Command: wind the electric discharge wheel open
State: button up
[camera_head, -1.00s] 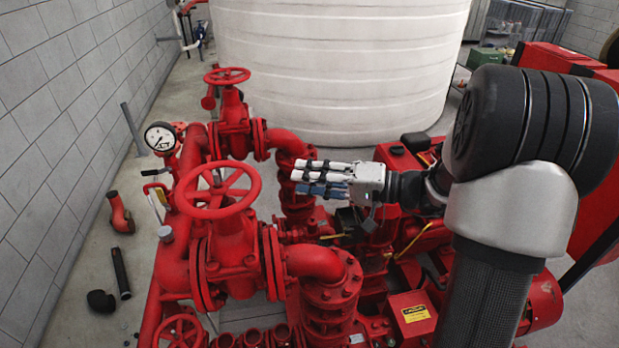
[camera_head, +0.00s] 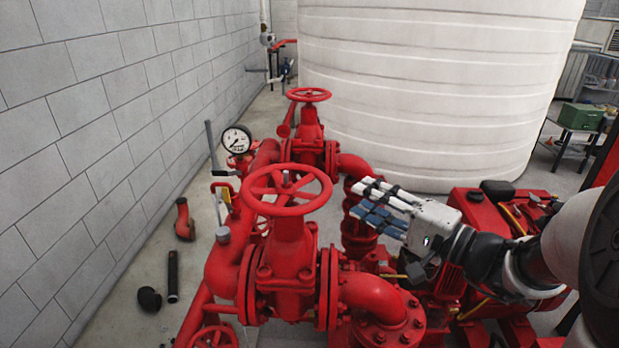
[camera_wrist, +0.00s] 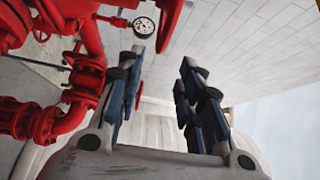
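Two red valves with spoked handwheels stand on the red pipework. The nearer handwheel (camera_head: 285,190) lies nearly level on top of its valve, left of my gripper. The farther, smaller handwheel (camera_head: 308,95) tops the valve behind it. The frames do not show which one is the electric discharge wheel. My gripper (camera_head: 368,205) points left, to the right of the nearer wheel and apart from it in the picture. In the wrist view my gripper (camera_wrist: 165,65) is open, with its two fingers apart and nothing between them.
A pressure gauge (camera_head: 237,140) stands left of the valves, beside the block wall (camera_head: 110,110). A large white tank (camera_head: 430,90) fills the back. Loose black pipe pieces (camera_head: 172,275) lie on the floor at left. A red elbow pipe (camera_head: 345,290) runs below my gripper.

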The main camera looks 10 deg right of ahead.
aim_at(315, 175)
jog(key=x, duration=1.5)
jog(key=shift+w+a+f, duration=0.15)
jog(key=shift+w, duration=0.1)
grip_shut()
